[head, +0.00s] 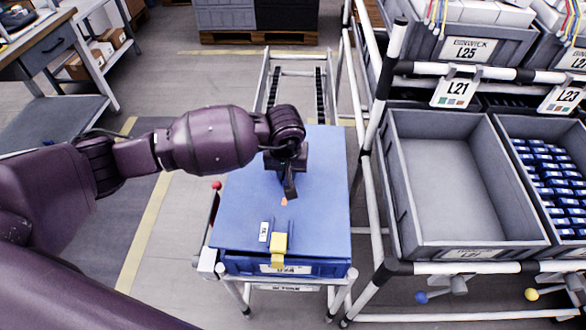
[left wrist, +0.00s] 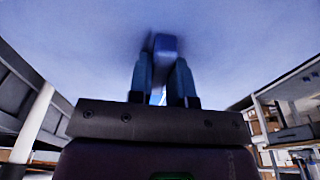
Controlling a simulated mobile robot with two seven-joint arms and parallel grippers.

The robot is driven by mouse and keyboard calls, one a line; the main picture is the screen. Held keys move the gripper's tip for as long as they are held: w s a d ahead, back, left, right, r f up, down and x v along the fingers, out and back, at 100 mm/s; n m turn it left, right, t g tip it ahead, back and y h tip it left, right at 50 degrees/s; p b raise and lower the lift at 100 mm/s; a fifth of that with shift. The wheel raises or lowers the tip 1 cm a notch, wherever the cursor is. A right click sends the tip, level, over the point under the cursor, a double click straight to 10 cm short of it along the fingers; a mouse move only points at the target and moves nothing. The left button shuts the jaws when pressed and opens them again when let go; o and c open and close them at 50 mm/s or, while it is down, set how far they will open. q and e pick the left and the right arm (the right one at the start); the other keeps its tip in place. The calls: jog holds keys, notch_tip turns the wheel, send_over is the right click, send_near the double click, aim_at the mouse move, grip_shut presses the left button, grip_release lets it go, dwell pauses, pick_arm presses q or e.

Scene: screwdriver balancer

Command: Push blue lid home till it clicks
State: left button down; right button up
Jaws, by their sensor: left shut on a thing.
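The blue lid (head: 245,200) lies over a blue crate (head: 240,264) on a narrow white-framed stand. It looks roughly level; I cannot tell how fully it is seated. A yellow clip (head: 278,243) sits at its front edge. My left gripper (head: 289,192) points down over the lid's middle. A small orange spot (head: 284,202) shows at its tips. In the left wrist view, the fingers (left wrist: 163,85) are closed on a small blue-grey block (left wrist: 165,44) against the lid (left wrist: 230,40). I cannot tell whether the block belongs to the lid. My right gripper is out of view.
A rack stands close on the right, with an empty grey bin (head: 455,180) and a bin of blue items (head: 555,185). A white upright (head: 378,110) is near the lid's right side. A roller track (head: 295,85) runs behind. Floor is open to the left.

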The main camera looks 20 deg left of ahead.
pick_arm(q)
jog(key=shift+w+f, duration=0.25)
jog(key=shift+w, duration=0.3)
jog(key=shift+f+b, duration=0.4)
jog(key=shift+f, duration=0.1)
notch_tip(320, 180, down, 2)
jog(key=shift+f+b, duration=0.1)
jog(key=shift+b, duration=0.3)
jog(key=shift+f, duration=0.15)
jog(key=shift+s+d, duration=0.1)
jog(key=shift+f, duration=0.35)
dwell(0.3)
jog(key=shift+b, duration=0.3)
dwell(0.4)
